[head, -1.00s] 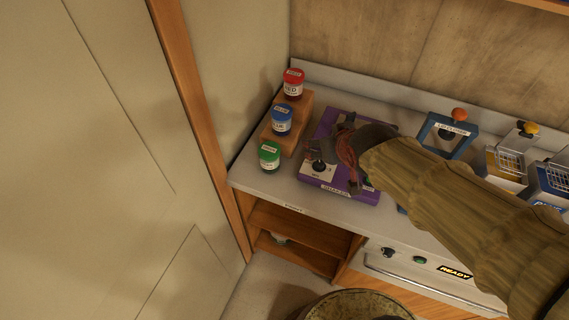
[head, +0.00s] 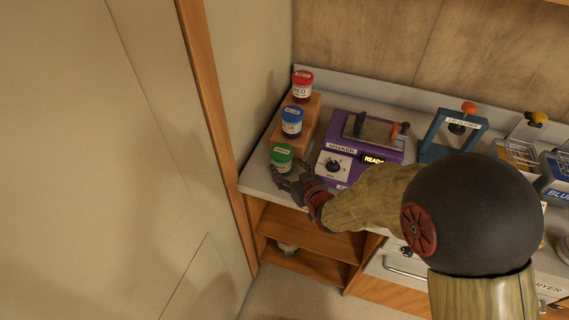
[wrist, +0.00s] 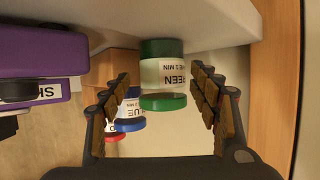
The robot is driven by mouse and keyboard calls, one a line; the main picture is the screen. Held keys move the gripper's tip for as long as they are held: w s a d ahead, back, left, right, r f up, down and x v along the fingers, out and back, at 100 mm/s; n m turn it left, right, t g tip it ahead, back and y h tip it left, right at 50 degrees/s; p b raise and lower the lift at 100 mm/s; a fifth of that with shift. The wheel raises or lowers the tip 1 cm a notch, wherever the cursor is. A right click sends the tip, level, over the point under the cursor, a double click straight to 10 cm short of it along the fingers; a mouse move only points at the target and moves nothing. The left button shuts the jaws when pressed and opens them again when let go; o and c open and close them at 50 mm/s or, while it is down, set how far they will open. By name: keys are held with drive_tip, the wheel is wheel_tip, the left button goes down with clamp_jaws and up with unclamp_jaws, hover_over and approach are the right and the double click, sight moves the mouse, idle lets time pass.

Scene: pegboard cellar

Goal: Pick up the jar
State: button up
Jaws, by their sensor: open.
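A jar with a green lid and a white label reading GREEN (head: 282,157) stands at the front left of the counter. It also shows upside down in the wrist view (wrist: 163,75). My gripper (head: 287,182) is at the counter's front edge, close in front of this jar. In the wrist view my gripper (wrist: 162,88) has its fingers spread on either side of the green-lidded jar, with gaps on both sides. Whether the jar is fully between the fingertips is hard to tell. A blue-lidded jar (head: 291,122) and a red-lidded jar (head: 302,87) stand behind it on wooden steps.
A purple shaker (head: 335,150) stands right of the jars, its display reading READY. A blue-framed lid closer (head: 437,135) stands farther right. The wall and wooden post (head: 205,90) are close on the left. Another jar (head: 288,248) sits on the open shelf below the counter (head: 258,182).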

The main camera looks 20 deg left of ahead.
drive_tip(key=b+x, duration=0.1)
drive_tip(key=x, duration=0.4)
drive_tip(key=shift+a+b, duration=0.25)
drive_tip(key=shift+b, duration=0.1)
drive_tip(key=c, duration=0.4)
drive_tip(key=shift+w+r, duration=0.1)
drive_tip(key=c, duration=0.9)
